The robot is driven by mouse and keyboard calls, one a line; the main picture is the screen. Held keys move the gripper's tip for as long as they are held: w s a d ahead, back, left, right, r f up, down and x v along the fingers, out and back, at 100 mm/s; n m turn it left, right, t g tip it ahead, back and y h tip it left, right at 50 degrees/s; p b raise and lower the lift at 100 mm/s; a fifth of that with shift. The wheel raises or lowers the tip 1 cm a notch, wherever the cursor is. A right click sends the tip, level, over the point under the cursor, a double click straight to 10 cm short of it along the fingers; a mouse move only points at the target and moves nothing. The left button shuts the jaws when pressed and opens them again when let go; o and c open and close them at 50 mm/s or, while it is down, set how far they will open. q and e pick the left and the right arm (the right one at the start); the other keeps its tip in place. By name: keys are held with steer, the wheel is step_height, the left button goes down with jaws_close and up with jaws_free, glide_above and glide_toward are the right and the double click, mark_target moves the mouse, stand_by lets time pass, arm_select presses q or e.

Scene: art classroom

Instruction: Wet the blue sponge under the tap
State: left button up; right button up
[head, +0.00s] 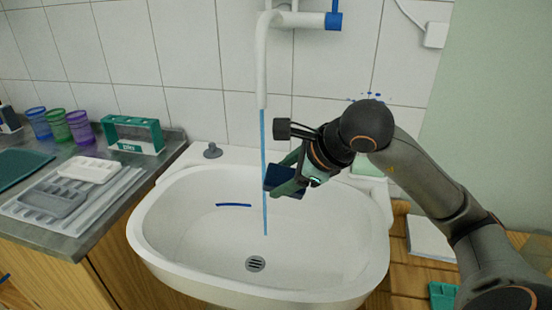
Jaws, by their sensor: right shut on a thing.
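The blue sponge (280,177) is dark blue and held over the white sink basin (190,235). My right gripper (287,182) is shut on it, with the arm coming in from the right. The tap (261,70) is a white spout hanging from the wall, with a blue handle (333,20) at its right. A thin blue stream of water (264,150) falls straight from the spout to near the drain (256,264). The sponge's left edge is at the stream in the picture; whether water hits it is hard to tell. My left gripper is not in view.
A metal counter at left holds a grey-white tray (70,200), a teal rack (133,134) and several coloured cups (80,127). A wooden surface (400,270) lies to the right. The basin's front is clear.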

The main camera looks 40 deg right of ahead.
steer(key=shift+s+r, duration=0.1)
stand_by(0.4)
steer(key=shift+s+a+r+p, duration=0.3)
steer(key=shift+s+r+p, duration=0.1)
steer(key=shift+s+r, duration=0.3)
steer(key=shift+s+a+r+p, duration=0.3)
steer(key=shift+s+r+p, duration=0.1)
steer(key=shift+s+r, duration=0.25)
steer(key=shift+s+a+r+p, duration=0.2)
steer(key=shift+s+r, duration=0.1)
steer(key=shift+s, duration=0.15)
steer(key=shift+s+a+r+p, duration=0.15)
steer(key=shift+s+r, duration=0.1)
steer(key=shift+s, duration=0.2)
